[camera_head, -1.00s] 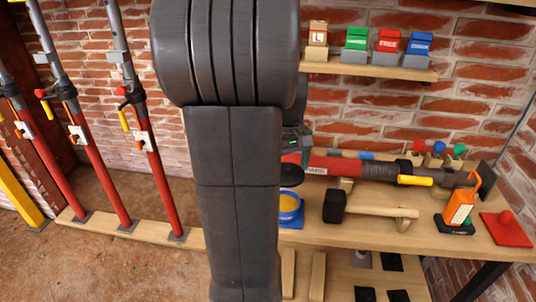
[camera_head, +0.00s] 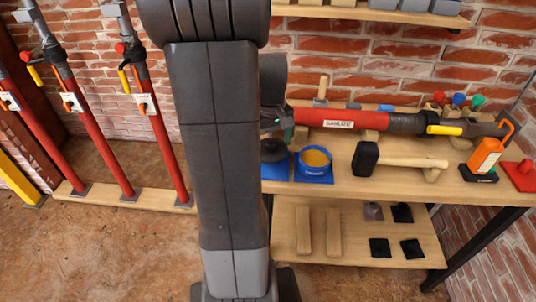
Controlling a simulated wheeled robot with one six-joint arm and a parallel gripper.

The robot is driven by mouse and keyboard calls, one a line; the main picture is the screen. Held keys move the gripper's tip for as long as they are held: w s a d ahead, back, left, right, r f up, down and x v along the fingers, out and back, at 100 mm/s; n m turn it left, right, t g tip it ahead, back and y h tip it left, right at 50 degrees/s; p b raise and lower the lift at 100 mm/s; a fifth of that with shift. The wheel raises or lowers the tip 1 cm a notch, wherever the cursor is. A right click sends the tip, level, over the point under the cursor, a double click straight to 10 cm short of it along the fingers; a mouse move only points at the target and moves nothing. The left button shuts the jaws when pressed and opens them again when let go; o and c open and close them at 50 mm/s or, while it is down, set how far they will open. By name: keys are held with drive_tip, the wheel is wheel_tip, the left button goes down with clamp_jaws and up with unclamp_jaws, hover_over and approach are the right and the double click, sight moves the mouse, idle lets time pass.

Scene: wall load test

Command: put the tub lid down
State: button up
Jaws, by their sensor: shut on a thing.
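The tub lid (camera_head: 273,151) is a dark round disc with a raised middle, partly hidden by my arm. It is at the left end of the workbench, over a blue square mat (camera_head: 275,170). I cannot tell whether it touches the mat. My gripper (camera_head: 274,134) is mostly hidden behind my arm and is shut on the lid from above. The open blue tub (camera_head: 314,174) with yellow contents stands just right of the lid, on its own blue mat.
A red and black tool (camera_head: 350,119) lies along the back of the bench (camera_head: 400,185). A black-headed mallet (camera_head: 367,158) lies right of the tub. An orange device (camera_head: 487,156) stands farther right. A lower shelf (camera_head: 360,235) holds wooden strips and dark squares. Red props stand at left.

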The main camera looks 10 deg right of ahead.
sight(270, 153)
drive_tip(key=shift+f, duration=1.95)
drive_tip(key=shift+f+b, duration=0.5)
drive_tip(key=shift+f, duration=0.05)
drive_tip(key=shift+f, duration=0.1)
drive_tip(key=o, duration=0.7)
drive_tip(key=shift+o, duration=0.2)
